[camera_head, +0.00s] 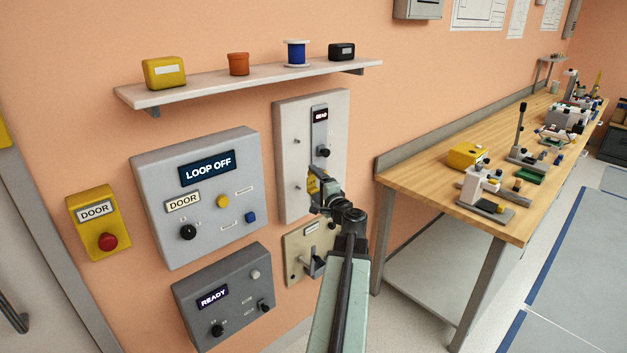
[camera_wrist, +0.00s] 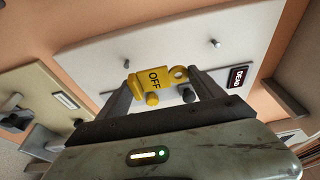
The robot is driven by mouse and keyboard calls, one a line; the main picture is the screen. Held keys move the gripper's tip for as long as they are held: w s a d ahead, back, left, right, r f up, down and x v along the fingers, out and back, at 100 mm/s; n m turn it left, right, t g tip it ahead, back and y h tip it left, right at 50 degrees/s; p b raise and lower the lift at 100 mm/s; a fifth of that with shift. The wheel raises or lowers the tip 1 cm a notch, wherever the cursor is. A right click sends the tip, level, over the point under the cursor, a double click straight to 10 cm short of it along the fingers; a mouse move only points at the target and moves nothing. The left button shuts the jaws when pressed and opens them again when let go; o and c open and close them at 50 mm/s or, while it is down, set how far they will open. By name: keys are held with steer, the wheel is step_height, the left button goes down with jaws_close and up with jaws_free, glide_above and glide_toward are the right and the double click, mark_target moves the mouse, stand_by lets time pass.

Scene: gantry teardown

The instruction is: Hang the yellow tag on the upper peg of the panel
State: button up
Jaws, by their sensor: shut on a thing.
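My gripper (camera_head: 319,188) is shut on the yellow tag (camera_wrist: 155,80), in front of the pale panel (camera_head: 289,112). The tag is marked OFF and has a holed ring at its right end in the wrist view, on the side of the DEAD sign. The upper peg (camera_head: 297,141) shows clear of the gripper and bare, and also in the wrist view (camera_wrist: 214,43). The lower peg (camera_head: 297,188) is bare, left of the gripper. The tag appears apart from both pegs; its exact distance from the panel is unclear.
The panel has a dark sign strip (camera_head: 320,117) and a black knob (camera_head: 323,152) close to the gripper. A shelf (camera_head: 240,83) with several small items runs above. A beige plate (camera_head: 297,272) with a lever is below. A wooden workbench (camera_head: 420,166) stands to the right.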

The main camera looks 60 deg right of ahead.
steer(key=p, duration=0.6)
glide_toward(297, 147)
steer(key=s+d, duration=0.1)
steer(key=s, duration=0.1)
steer(key=shift+s, duration=0.15)
steer(key=shift+w+d, duration=0.3)
steer(key=shift+w, duration=0.6)
steer(key=shift+w+d, duration=0.3)
steer(key=shift+w, duration=0.55)
steer(key=shift+w+d, duration=0.3)
steer(key=shift+w, duration=0.6)
steer(key=shift+w+d, duration=0.1)
steer(key=shift+w, duration=0.2)
steer(key=shift+w+d, duration=0.1)
steer(key=shift+w, duration=0.2)
steer(key=shift+w, duration=0.2)
steer(key=shift+w+d, duration=0.25)
steer(key=shift+w, duration=0.2)
